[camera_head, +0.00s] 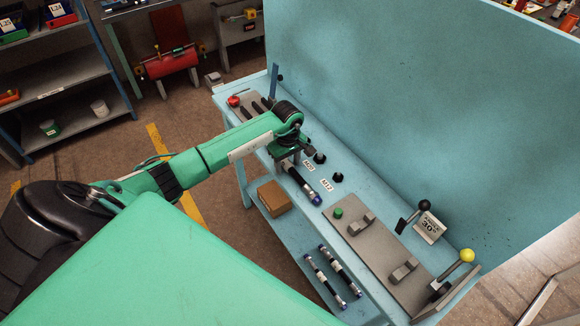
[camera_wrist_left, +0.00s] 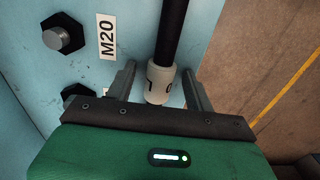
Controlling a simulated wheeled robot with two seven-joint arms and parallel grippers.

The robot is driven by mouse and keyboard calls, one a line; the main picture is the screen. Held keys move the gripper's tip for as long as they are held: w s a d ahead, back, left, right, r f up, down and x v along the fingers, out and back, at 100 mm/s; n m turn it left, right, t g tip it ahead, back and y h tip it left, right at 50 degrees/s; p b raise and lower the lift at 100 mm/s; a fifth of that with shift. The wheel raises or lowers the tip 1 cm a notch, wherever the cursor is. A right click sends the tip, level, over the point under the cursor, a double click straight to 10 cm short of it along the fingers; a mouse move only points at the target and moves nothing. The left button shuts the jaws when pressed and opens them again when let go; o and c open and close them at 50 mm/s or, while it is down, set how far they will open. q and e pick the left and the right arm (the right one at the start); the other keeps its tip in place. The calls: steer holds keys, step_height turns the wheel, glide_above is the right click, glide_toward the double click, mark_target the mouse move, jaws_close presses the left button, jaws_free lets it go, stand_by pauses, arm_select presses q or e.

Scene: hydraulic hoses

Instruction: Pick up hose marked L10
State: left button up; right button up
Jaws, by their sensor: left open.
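A black hose (camera_head: 299,181) lies on the light blue bench, with a dark blue and white end toward the viewer. In the left wrist view the hose (camera_wrist_left: 173,30) ends in a pale collar (camera_wrist_left: 160,83) that shows the characters "1" and "0"; no letter L can be read there. My left gripper (camera_head: 289,158) is over the far part of this hose. In the left wrist view its two fingers (camera_wrist_left: 158,92) stand open on either side of the collar, with a gap at each side. Part of the hose is hidden under the gripper in the head view. My right gripper is not in view.
Black bolt heads stand by labels M20 (camera_head: 309,165) and M12 (camera_head: 327,185), close to the hose. A tall blue panel (camera_head: 400,100) rises behind the bench. Two hoses (camera_head: 334,272) and a cardboard box (camera_head: 274,197) lie on the lower shelf. A grey fixture with levers (camera_head: 381,255) fills the bench's right part.

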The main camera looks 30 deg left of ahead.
arm_select(q)
steer(key=shift+c, duration=0.3)
jaws_close()
steer(key=shift+r, duration=0.15)
